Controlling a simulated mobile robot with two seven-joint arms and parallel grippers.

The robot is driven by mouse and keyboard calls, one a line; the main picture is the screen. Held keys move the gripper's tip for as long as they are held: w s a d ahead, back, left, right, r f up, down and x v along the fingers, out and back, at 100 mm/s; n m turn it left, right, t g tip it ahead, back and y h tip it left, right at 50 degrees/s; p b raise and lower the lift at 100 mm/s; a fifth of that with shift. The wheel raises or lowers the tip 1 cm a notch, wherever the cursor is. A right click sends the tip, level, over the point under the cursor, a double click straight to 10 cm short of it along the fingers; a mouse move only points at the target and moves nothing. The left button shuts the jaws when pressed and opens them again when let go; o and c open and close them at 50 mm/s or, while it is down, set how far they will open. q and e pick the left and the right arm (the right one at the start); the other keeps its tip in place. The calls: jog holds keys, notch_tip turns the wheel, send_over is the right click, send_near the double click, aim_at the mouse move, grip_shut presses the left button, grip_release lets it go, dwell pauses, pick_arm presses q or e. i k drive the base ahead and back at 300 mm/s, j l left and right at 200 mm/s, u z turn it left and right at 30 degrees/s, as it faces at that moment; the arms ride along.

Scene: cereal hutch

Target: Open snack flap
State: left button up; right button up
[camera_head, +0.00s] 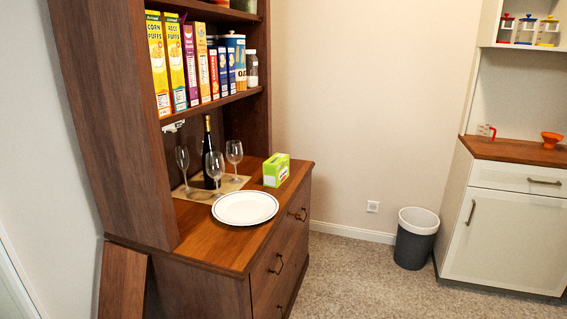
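A green and white box (276,170) stands on the brown hutch's counter (205,247), near its back right end. It may be the snack box, but its print is too small to read. I cannot make out a flap on it or tell whether one is open. Several cereal boxes, among them yellow Corn Puffs (158,63) and Rice Puffs (175,62), stand upright on the shelf above. Neither of my grippers is in view.
A white plate (245,208) lies in front of the green box. Wine glasses (215,170) and a dark bottle (207,150) stand on a mat behind it. A bin (416,240) and a white cabinet (510,238) stand right. The carpet (360,285) between is clear.

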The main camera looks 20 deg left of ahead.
aim_at(275, 159)
jog(key=u, duration=0.65)
jog(key=i+l+u, duration=0.1)
jog(key=u, duration=0.3)
jog(key=i+l+u, duration=0.1)
jog(key=u, duration=0.3)
jog(key=i+l+u, duration=0.1)
jog(key=l+u, duration=0.15)
jog(key=u, duration=0.15)
jog(key=i+l+u, duration=0.1)
jog(key=l+u, duration=0.2)
jog(key=l, duration=0.15)
jog(key=l+u, duration=0.6)
jog(key=l, duration=0.75)
jog(key=l+u, duration=0.1)
jog(key=l, duration=0.85)
jog(key=k, duration=0.05)
